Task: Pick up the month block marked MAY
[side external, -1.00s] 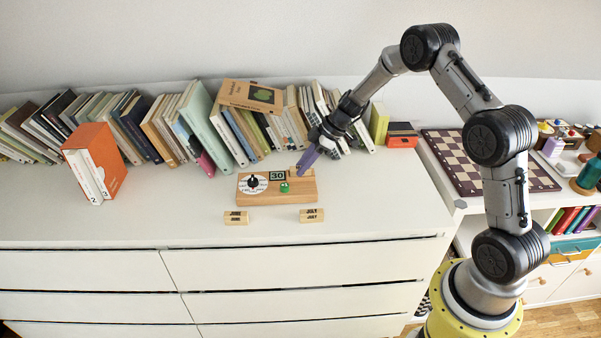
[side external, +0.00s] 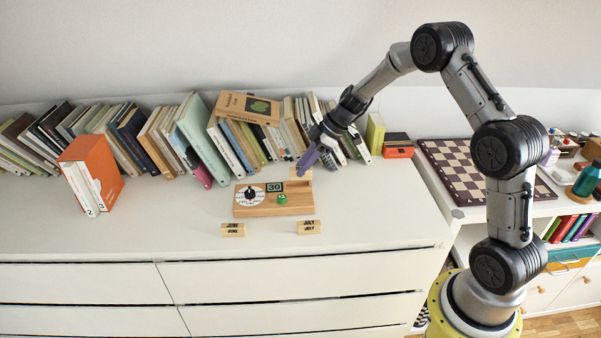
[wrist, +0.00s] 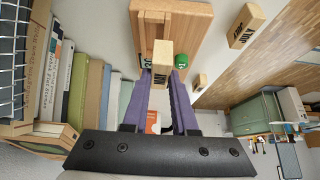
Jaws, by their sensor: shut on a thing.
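My gripper (side external: 308,163) has purple fingers and is shut on a small pale wooden block (side external: 302,174). In the wrist view the block (wrist: 162,62) sits between the fingertips (wrist: 162,80), with dark lettering on its side, too small to read surely. It is held above the back right part of the wooden calendar base (side external: 300,202).
A JUNE block (side external: 233,230) and a JULY block (side external: 309,227) lie on the white dresser top (side external: 150,225) in front of the base. A row of books (side external: 155,135) stands close behind my gripper. A chessboard (side external: 470,165) is on the right. The dresser's left front is clear.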

